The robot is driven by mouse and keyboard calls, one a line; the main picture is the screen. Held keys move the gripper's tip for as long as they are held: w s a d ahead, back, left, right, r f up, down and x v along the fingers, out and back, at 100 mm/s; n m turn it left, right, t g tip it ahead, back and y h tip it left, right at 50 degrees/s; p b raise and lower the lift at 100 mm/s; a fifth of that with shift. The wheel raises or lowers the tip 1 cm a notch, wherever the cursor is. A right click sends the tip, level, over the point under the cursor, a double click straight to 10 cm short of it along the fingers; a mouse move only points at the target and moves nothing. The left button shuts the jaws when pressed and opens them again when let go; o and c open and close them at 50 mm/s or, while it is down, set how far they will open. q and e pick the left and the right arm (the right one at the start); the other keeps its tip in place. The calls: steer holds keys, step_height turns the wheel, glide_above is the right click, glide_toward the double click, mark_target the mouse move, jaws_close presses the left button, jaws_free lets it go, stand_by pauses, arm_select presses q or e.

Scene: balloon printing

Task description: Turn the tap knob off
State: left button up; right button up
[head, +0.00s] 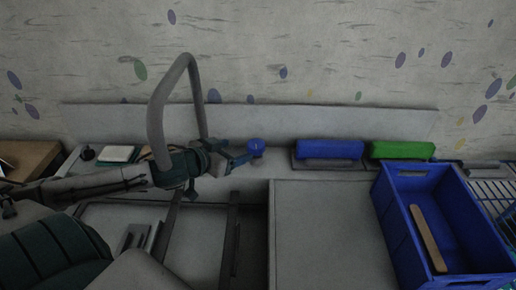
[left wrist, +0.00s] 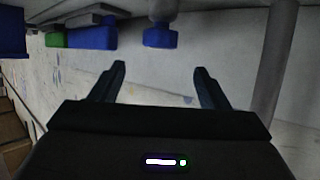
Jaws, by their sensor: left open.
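The tap knob (head: 256,147) is a small blue knob on the back counter, just right of the tap. It also shows at the top of the left wrist view (left wrist: 160,37). The tap (head: 156,105) is a tall grey arched pipe, and a grey pipe (left wrist: 272,60) stands at the right in the left wrist view. My left gripper (head: 240,156) is open and empty. Its fingers point at the knob from the left and lie close to it. In the left wrist view the knob is centred beyond the spread fingertips (left wrist: 160,68); contact cannot be told. My right gripper is out of view.
A dark sink basin (head: 250,235) lies below the left arm. Blue (head: 330,149) and green (head: 401,150) blocks stand along the back ledge. A blue crate (head: 395,215) holding a wooden stick (head: 428,238) is at the right. The grey counter (head: 325,235) between is clear.

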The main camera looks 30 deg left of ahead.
mark_target(254, 145)
arm_select(q)
steer(key=shift+b+x, duration=0.8)
steer(key=shift+x, duration=4.5)
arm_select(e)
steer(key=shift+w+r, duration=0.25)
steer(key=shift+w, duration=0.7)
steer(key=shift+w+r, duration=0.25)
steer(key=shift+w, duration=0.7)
